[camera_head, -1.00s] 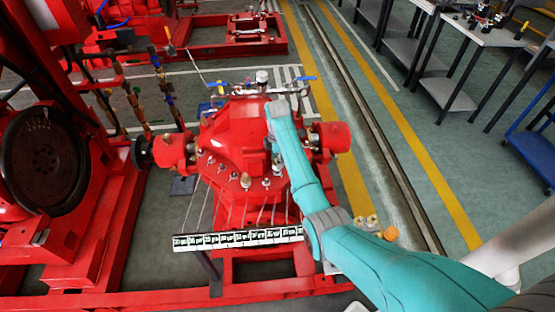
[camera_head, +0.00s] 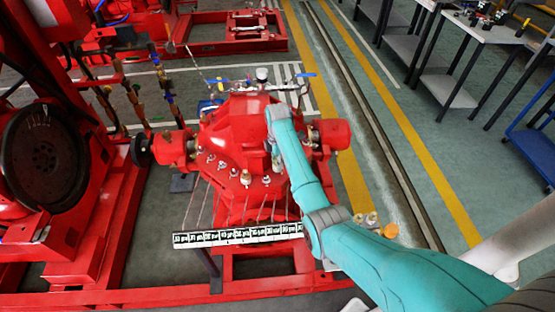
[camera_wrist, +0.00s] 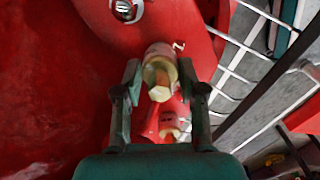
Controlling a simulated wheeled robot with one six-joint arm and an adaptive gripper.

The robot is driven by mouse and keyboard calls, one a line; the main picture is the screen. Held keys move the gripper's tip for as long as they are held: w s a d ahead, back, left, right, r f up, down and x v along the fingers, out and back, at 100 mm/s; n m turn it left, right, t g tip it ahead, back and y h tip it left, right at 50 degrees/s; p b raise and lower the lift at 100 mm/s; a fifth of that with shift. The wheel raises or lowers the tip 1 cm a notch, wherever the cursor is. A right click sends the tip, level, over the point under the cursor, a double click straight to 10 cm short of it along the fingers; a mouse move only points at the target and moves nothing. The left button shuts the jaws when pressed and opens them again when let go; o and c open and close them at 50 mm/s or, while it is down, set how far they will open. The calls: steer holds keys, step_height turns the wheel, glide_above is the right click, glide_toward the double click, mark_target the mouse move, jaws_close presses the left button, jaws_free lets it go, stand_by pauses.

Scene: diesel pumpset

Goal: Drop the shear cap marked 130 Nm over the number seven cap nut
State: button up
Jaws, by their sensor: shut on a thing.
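My gripper (camera_wrist: 163,88) is shut on a cream and brass-coloured shear cap (camera_wrist: 160,72) with a hexagonal end. The marking on this cap cannot be read. It is held over the red pump casing (camera_wrist: 60,90); whether it touches a nut below cannot be told. A shiny cap nut (camera_wrist: 126,9) shows at the top of the wrist view. Another cream-topped fitting (camera_wrist: 169,122) shows below the held cap, with a red mark beside it. In the head view, several nuts line the casing flange, one under a cream cap (camera_head: 245,177). My arm hides most of the gripper there.
A black-and-white label strip (camera_head: 238,235) runs along the front of the pump, with thin lines leading to the nuts. More caps (camera_head: 372,219) and an orange one (camera_head: 390,231) stand beside my arm. Red pump end housings (camera_head: 330,135) flank the casing.

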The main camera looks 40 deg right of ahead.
steer(key=shift+f, duration=0.2)
steer(key=o, duration=1.2)
